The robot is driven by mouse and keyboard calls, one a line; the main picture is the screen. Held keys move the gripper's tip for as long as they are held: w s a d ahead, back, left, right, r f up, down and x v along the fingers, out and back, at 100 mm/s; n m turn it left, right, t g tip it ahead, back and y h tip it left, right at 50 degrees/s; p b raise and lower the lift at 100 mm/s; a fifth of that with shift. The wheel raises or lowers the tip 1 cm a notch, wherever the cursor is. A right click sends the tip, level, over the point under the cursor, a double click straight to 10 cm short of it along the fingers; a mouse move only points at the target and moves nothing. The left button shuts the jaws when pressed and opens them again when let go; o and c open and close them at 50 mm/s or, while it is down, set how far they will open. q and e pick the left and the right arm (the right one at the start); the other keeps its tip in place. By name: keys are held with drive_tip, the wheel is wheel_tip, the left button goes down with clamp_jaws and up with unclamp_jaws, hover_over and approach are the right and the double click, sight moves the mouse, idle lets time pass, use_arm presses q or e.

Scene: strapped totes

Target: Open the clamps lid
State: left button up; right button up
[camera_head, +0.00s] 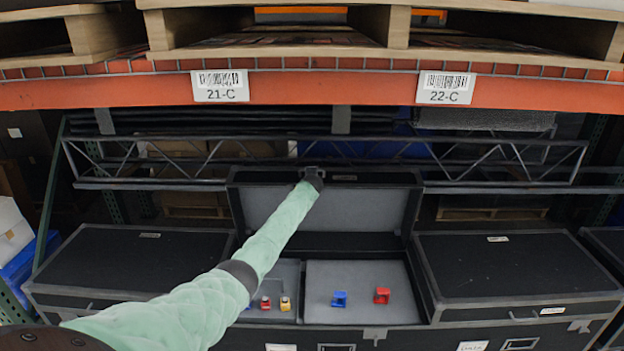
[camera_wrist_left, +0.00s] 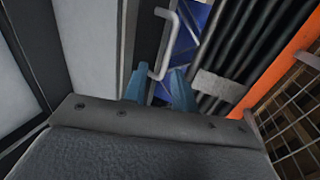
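The middle black case stands open. Its lid (camera_head: 335,208), with a grey lining, is raised at the back. Inside the case's grey compartments (camera_head: 345,277) sit a blue clamp-like piece (camera_head: 339,298), a red one (camera_head: 382,296), and small red (camera_head: 265,303) and yellow (camera_head: 285,303) ones. My left gripper (camera_head: 313,173) is at the top edge of the raised lid. In the left wrist view its two blue fingers (camera_wrist_left: 158,80) are apart, with a bent light metal bar (camera_wrist_left: 165,45) by the gap. Contact with the lid cannot be told. My right gripper is not seen.
Closed black cases stand at left (camera_head: 140,262) and right (camera_head: 510,265). A metal truss (camera_head: 480,165) runs just behind the lid. An orange shelf beam (camera_head: 330,90) with loaded pallets crosses above.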

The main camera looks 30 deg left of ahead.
use_arm(q)
drive_tip(key=shift+v, duration=0.85)
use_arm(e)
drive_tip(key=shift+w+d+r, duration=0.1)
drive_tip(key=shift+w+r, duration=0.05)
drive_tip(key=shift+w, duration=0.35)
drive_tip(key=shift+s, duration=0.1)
